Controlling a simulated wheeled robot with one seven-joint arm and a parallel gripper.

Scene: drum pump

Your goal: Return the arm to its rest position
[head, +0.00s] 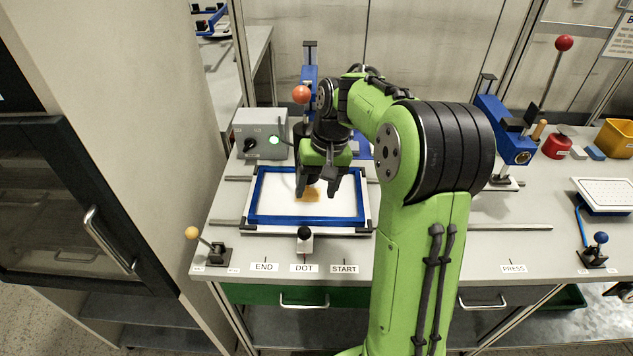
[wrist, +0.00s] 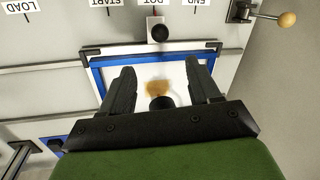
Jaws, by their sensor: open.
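My gripper (head: 316,192) hangs at the end of my green and black arm, pointing down over the blue-framed screen (head: 256,205). Its two black fingers are apart, and they also show in the wrist view (wrist: 160,90). An orange-brown patch (head: 309,194) lies on the white area of the screen below the fingers; it also shows between the fingers in the wrist view (wrist: 158,87). A dark round thing (wrist: 161,103) sits near the patch in the wrist view; I cannot tell whether it is held or part of the gripper. The arm is bent forward over the bench.
A lever with a red-orange ball (head: 301,94) rises close to my wrist. A yellow-knobbed lever (head: 193,233) and a black-knobbed slider (head: 304,234) stand at the front. The right side holds a blue press (head: 503,132).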

